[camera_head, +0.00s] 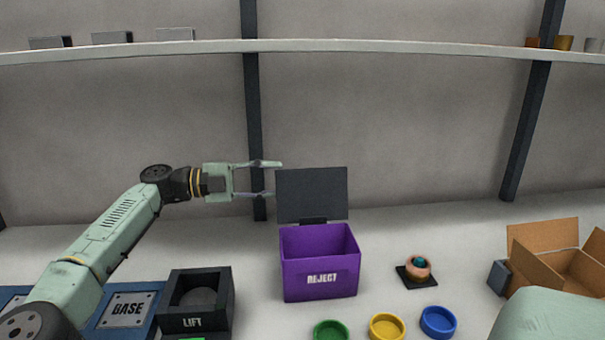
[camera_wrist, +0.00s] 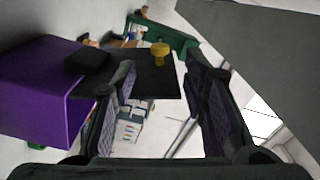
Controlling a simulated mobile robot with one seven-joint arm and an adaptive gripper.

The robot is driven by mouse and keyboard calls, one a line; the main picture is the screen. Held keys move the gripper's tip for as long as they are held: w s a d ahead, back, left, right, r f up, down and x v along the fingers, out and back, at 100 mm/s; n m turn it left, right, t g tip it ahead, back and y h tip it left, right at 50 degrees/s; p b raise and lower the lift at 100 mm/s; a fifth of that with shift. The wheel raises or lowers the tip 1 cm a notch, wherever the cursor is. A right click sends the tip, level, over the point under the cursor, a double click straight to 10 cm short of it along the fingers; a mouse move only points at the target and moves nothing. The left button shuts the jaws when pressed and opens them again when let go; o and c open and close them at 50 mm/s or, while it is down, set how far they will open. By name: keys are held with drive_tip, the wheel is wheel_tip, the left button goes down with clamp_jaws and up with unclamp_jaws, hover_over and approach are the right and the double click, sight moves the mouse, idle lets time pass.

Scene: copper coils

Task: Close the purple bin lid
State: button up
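The purple bin (camera_head: 320,279), marked REJECT, stands on the table in the head view. Its dark grey lid (camera_head: 312,196) stands upright at the back edge, so the bin is open. My gripper (camera_head: 272,179) is level with the lid at its left, fingers pointing right. The fingers are apart with nothing visibly held between them. In the wrist view the bin (camera_wrist: 35,88) is at left and the dark lid (camera_wrist: 150,82) reaches behind the left finger. I cannot tell whether a finger touches the lid.
A black LIFT box (camera_head: 198,322) and blue BASE plate (camera_head: 103,322) are left of the bin. A copper-coloured round piece (camera_head: 418,267) on a black base, green (camera_head: 331,331), yellow (camera_head: 387,327) and blue (camera_head: 438,322) dishes, and an open cardboard box (camera_head: 543,238) are right. A shelf (camera_head: 350,46) runs above.

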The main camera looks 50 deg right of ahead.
sight(304, 177)
drive_tip(key=p+x, duration=0.1)
drive_tip(key=x, duration=0.6)
drive_tip(key=shift+s+d+p, duration=0.1)
drive_tip(key=shift+d+p, duration=0.05)
drive_tip(key=shift+p, duration=0.2)
drive_tip(key=shift+c, duration=0.4)
clamp_jaws()
